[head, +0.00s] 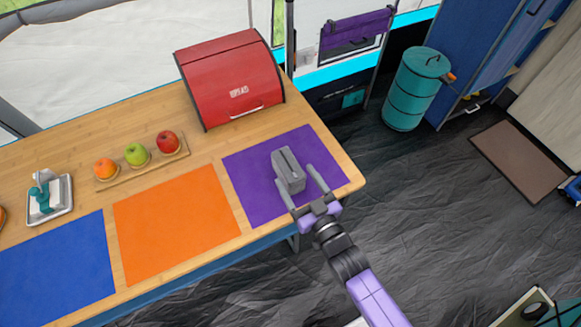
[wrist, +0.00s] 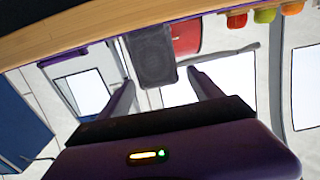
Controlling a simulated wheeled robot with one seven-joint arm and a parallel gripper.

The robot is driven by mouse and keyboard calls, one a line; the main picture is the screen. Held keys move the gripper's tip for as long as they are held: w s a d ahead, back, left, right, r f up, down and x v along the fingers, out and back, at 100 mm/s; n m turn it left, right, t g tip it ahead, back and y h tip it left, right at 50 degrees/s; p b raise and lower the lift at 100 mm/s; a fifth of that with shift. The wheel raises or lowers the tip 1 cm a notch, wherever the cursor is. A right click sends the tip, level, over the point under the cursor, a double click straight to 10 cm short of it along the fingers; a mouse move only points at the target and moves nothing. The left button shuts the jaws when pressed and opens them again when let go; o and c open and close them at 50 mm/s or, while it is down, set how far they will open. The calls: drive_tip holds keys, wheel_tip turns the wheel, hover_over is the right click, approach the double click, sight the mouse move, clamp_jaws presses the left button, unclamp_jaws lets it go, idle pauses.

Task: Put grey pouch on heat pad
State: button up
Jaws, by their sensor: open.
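The grey pouch (head: 288,168) is a boxy grey block that appears to stand on the purple mat (head: 248,193) at the table's right end. My gripper (head: 296,176) is open, with its two fingers reaching toward the near end of the pouch, one on each side. In the wrist view, the pouch (wrist: 151,55) lies ahead between the open fingers of my gripper (wrist: 160,79). Whether either finger touches it is hard to tell. An orange mat (head: 175,222) and a blue mat (head: 58,262) lie to the left. None is visibly labelled as the heat pad.
A red bread box (head: 228,78) stands behind the purple mat. Several fruits sit on a wooden tray (head: 122,177) behind the orange mat. A small tray with a teal-topped item (head: 48,195) is farther left. A teal bin (head: 413,92) stands on the floor right of the table.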

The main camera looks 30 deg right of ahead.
drive_tip(key=s, duration=0.6)
drive_tip(key=shift+s, duration=0.35)
drive_tip(key=s+r+g, duration=0.1)
drive_tip(key=s+r, duration=0.3)
drive_tip(key=s, duration=0.5)
drive_tip(key=s+r+g, duration=0.1)
drive_tip(key=s+r, duration=0.3)
drive_tip(key=s, duration=0.5)
drive_tip(key=shift+s+r, duration=0.25)
drive_tip(key=shift+o, duration=0.3)
drive_tip(key=s+r+g, duration=0.1)
drive_tip(key=s+r, duration=0.4)
drive_tip(key=r, duration=0.1)
drive_tip(key=shift+r, duration=0.35)
drive_tip(key=shift+o, duration=0.2)
drive_tip(key=shift+s+r, duration=0.2)
drive_tip(key=shift+r, duration=0.1)
